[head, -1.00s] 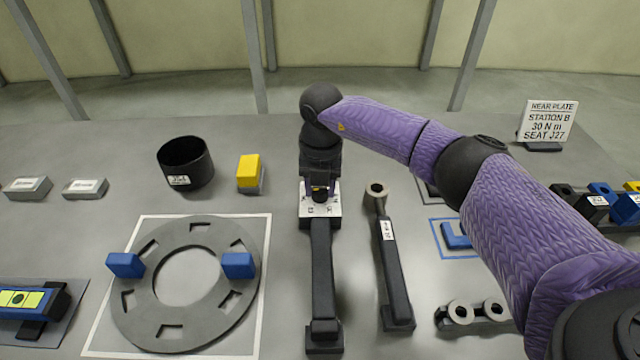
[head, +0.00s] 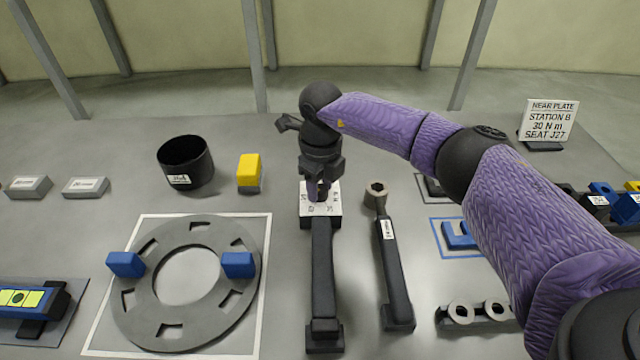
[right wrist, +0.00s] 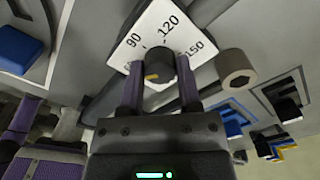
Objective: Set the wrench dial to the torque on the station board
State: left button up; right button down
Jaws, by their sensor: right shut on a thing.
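The station board (head: 548,121) at the back right reads "NEAR PLATE, STATION B, 30 N m, SEAT J27". The torque wrench (head: 322,270) lies lengthwise mid-table, its white dial face (head: 332,206) at the far end. My right gripper (head: 318,190) points down over the dial, shut on its dark knob (right wrist: 160,64). In the right wrist view the dial face (right wrist: 133,47) shows 90, 120 and 150; the other numbers are hidden or unreadable. A small orange mark shows on the knob, but I cannot tell which number it points to. My left gripper is out of view.
A second wrench-like tool (head: 393,270) lies close on the right. The ring plate (head: 140,320) with two blue blocks is left. A black cup (head: 185,165) and yellow block (head: 249,172) stand behind. My right arm crosses the right side.

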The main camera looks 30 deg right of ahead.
jog(key=n+b, duration=0.1)
jog(key=n, duration=0.5)
jog(key=n+b, duration=0.1)
jog(key=n, duration=0.5)
jog(key=shift+n, duration=0.3)
dwell(0.4)
jog(key=shift+c, duration=1.4)
grip_release()
notch_tip(320, 180, up, 10)
jog(key=p, duration=0.1)
jog(key=shift+p, duration=0.35)
